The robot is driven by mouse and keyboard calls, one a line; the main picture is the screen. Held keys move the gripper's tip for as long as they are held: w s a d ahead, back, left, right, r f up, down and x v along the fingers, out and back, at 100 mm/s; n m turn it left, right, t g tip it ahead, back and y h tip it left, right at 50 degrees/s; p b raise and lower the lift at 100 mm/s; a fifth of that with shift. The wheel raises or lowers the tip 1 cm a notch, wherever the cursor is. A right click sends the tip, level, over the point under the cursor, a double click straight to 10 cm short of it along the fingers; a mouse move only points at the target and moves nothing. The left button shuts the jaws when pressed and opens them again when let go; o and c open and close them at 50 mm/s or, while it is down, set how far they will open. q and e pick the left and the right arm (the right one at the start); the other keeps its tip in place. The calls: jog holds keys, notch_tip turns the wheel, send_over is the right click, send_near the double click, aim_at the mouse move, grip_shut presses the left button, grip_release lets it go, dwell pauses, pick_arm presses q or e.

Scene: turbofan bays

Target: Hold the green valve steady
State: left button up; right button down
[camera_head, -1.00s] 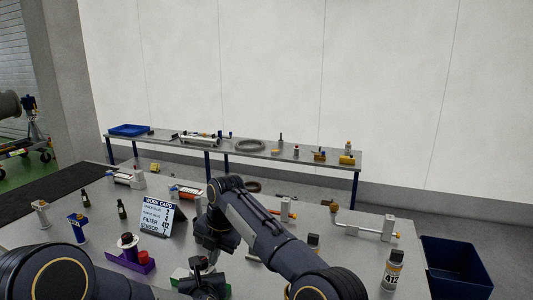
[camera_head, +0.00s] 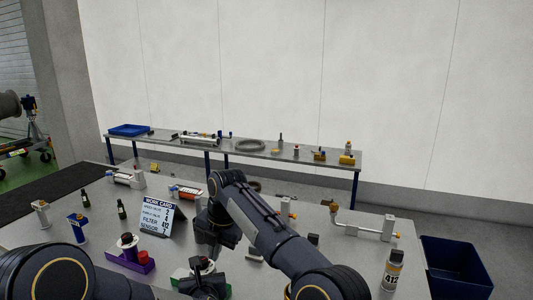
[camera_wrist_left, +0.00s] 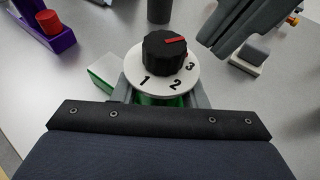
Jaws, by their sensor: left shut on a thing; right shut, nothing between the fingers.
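The green valve (camera_wrist_left: 150,98) has a white dial (camera_wrist_left: 160,78) marked 1, 2 and 3, and a black knob (camera_wrist_left: 165,55). The knob's red mark points to the right in the left wrist view, a little beyond the 3. The valve also shows in the head view (camera_head: 181,273), partly hidden by my arm. My left gripper (camera_wrist_left: 160,98) is shut on the green body below the dial, a finger on each side. My right gripper (camera_head: 222,237) is shut and empty, above and beyond the valve, apart from the knob; it also shows in the left wrist view (camera_wrist_left: 232,30).
A spray can (camera_head: 392,270) is at the right, and a blue bin (camera_head: 455,265) stands beyond the table's right edge. A second table (camera_head: 225,145) is behind.

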notch_tip(320, 180, up, 5)
jog(key=s+a, duration=0.1)
jog(key=s, duration=0.1)
jog(key=shift+s+d+x, duration=0.1)
jog(key=shift+d+x, duration=0.15)
jog(key=shift+x, duration=0.85)
jog(key=shift+s+d+x, duration=0.1)
jog(key=shift+d+x, duration=0.15)
jog(key=shift+x, duration=0.85)
jog(key=shift+s+d+x, duration=0.1)
jog(key=shift+d+x, duration=0.15)
jog(key=shift+x, duration=0.85)
jog(key=shift+w+a+f, duration=0.2)
jog(key=shift+w+d, duration=0.25)
jog(key=shift+w, duration=0.2)
jog(key=shift+w+d, duration=0.1)
jog(key=shift+w, duration=0.5)
jog(key=shift+d, duration=0.4)
